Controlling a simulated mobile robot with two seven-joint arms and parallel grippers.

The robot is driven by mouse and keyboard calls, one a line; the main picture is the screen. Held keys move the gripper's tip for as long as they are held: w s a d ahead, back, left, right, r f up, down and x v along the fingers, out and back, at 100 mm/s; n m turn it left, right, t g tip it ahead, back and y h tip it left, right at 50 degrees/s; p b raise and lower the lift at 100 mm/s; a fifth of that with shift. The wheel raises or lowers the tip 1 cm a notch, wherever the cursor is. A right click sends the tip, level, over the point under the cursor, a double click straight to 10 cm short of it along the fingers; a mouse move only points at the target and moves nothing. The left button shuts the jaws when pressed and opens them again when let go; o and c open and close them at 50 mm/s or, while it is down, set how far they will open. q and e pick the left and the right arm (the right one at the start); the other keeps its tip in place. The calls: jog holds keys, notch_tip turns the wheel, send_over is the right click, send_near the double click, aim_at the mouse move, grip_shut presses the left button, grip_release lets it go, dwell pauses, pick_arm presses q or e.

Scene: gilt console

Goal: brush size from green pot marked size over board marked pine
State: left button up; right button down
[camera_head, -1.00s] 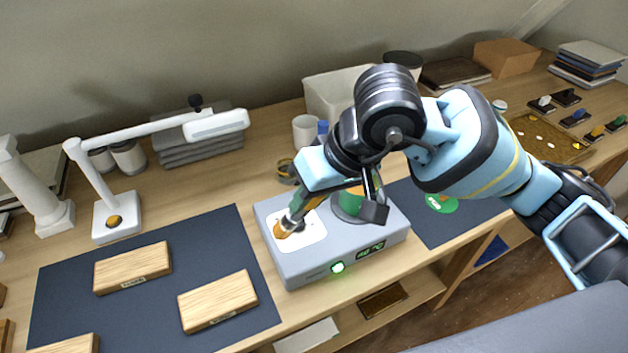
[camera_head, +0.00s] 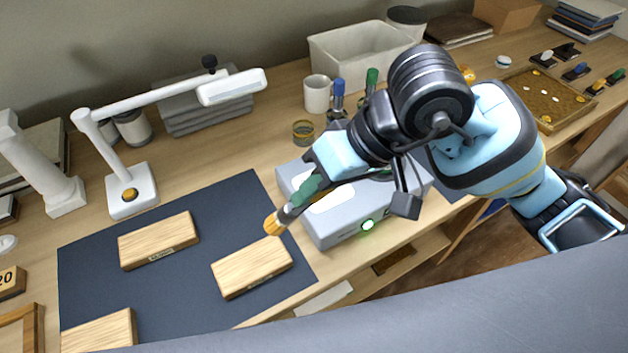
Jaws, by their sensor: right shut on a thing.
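My right gripper (camera_head: 318,178) is shut on a brush (camera_head: 290,212) with a green handle, a dark ferrule and amber bristles. The brush slants down to the left, its bristle tip just beyond the far right corner of a wooden board (camera_head: 252,267). I cannot tell whether the tip touches anything. Two more boards, one at the back (camera_head: 158,240) and one at the front left (camera_head: 100,332), lie on the dark mat (camera_head: 205,290). Their labels are too small to read. The green pot is hidden behind my right arm. My left gripper is out of view.
A grey warmer (camera_head: 345,222) with a lit green button stands right of the mat, under my arm. A white lamp (camera_head: 132,190) stands at the back left. A white mug (camera_head: 317,93), a glass jar (camera_head: 303,132) and a white bin (camera_head: 345,48) stand behind the warmer.

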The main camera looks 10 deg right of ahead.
jog(key=shift+f, duration=0.25)
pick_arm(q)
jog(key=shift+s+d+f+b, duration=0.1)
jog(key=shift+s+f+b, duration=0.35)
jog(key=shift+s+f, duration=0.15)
pick_arm(e)
notch_tip(320, 180, down, 3)
jog(key=shift+r, duration=0.1)
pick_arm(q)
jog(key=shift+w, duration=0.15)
